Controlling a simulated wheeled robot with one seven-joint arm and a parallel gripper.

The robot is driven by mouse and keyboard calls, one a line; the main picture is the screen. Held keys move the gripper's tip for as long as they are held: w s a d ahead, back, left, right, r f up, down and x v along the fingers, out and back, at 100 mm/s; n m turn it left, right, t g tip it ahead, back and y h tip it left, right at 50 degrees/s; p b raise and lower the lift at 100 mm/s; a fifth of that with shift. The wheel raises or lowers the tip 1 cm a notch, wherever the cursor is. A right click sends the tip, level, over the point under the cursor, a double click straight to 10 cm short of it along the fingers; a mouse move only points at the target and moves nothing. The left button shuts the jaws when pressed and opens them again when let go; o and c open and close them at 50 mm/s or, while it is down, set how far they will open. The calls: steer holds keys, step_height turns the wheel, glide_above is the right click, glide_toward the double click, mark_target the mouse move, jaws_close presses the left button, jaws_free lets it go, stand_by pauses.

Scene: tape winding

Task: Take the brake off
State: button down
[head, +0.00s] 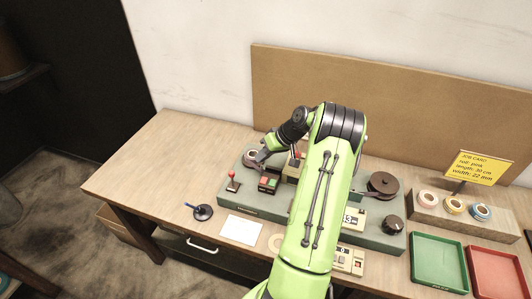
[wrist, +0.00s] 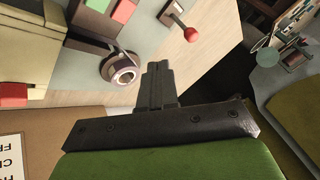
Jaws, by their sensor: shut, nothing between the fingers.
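A lever with a red ball knob (head: 232,175) stands at the left end of the grey-green machine (head: 232,199); I see no label that names it as the brake. It also shows at the top of the wrist view (wrist: 191,34). My gripper (head: 262,157) is shut and empty, close to the left reel with a tape roll (head: 250,157). In the wrist view the closed fingers (wrist: 157,68) appear between the reel (wrist: 122,72) and the lever, apart from the knob. My arm hides the middle of the machine.
A box with red and green buttons (head: 268,183) sits right of the lever. A dark reel (head: 383,184) and a black knob (head: 392,225) are at the machine's right. A blue-topped stand (head: 203,212) and white card (head: 241,229) lie in front; green (head: 438,263) and red trays (head: 494,272) are right.

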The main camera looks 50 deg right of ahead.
mark_target(232, 179)
steer(key=x, duration=0.6)
steer(key=shift+f, duration=0.1)
steer(key=shift+w+a, duration=0.3)
steer(key=shift+a, duration=0.3)
steer(key=shift+w+a, duration=0.25)
steer(key=shift+a, duration=0.35)
steer(key=shift+w+a, duration=0.3)
steer(key=shift+a, duration=0.25)
steer(key=shift+f, duration=0.1)
